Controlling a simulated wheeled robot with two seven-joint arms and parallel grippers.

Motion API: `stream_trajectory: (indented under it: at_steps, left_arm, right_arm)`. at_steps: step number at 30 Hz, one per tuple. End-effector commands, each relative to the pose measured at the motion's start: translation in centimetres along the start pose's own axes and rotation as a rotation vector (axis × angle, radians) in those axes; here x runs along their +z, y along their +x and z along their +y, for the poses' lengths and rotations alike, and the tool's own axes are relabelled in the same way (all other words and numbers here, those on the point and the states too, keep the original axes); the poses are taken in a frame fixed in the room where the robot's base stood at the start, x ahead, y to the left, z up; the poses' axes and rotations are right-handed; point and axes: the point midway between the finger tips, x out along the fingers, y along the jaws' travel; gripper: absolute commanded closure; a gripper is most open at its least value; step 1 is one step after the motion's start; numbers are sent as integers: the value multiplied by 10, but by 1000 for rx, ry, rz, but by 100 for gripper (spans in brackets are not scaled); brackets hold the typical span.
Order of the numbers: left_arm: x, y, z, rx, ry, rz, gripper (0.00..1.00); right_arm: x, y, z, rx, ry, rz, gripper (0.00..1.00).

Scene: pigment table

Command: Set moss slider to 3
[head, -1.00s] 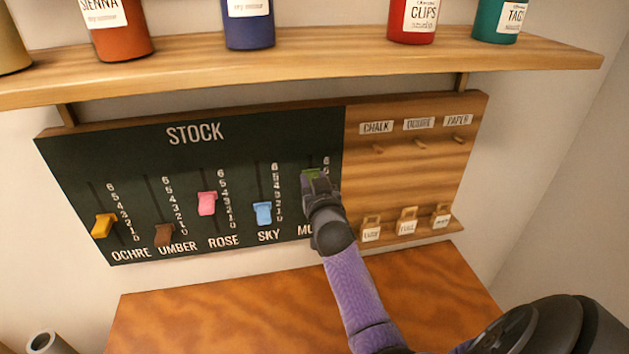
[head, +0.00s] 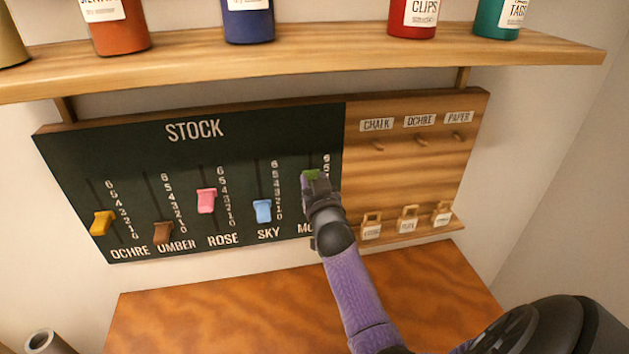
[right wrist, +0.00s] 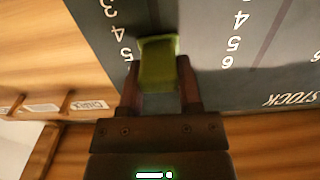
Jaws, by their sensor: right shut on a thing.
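The moss slider's green knob (head: 311,175) sits in the rightmost slot of the dark STOCK board (head: 200,152). My right gripper (head: 315,184) is shut on it and hides most of the knob and the lower numbers of its scale. In the head view the knob is just below the visible 6 and 5. In the right wrist view the green knob (right wrist: 158,62) is between the two fingers (right wrist: 158,88), near the 4 and 5 marks; its exact mark is hard to tell. My left gripper is out of view.
Left of it are the blue sky (head: 262,210), pink rose (head: 206,200), brown umber (head: 163,232) and yellow ochre (head: 102,222) knobs. A wooden shelf (head: 300,65) with bottles overhangs the board. Pegs and tags (head: 408,212) are at the right.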

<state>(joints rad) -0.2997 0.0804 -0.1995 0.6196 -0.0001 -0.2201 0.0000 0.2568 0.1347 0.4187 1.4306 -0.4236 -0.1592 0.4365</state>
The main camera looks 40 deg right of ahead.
Motion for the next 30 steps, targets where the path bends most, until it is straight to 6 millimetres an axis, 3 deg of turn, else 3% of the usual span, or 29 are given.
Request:
stream_trajectory:
  at_steps: [1,6,14,15,20,30]
  left_arm:
    - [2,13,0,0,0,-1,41]
    - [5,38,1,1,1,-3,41]
    - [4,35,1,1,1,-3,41]
    - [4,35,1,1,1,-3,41]
    - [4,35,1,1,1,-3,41]
    - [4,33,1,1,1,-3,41]
  right_arm:
    - [15,0,0,0,0,-1,100]
    - [44,0,0,1,-1,-2,100]
    - [42,0,0,1,-2,-1,100]
    - [41,0,0,1,-2,-1,54]
    - [41,0,0,0,-1,0,21]
    - [41,-6,0,0,0,-1,21]
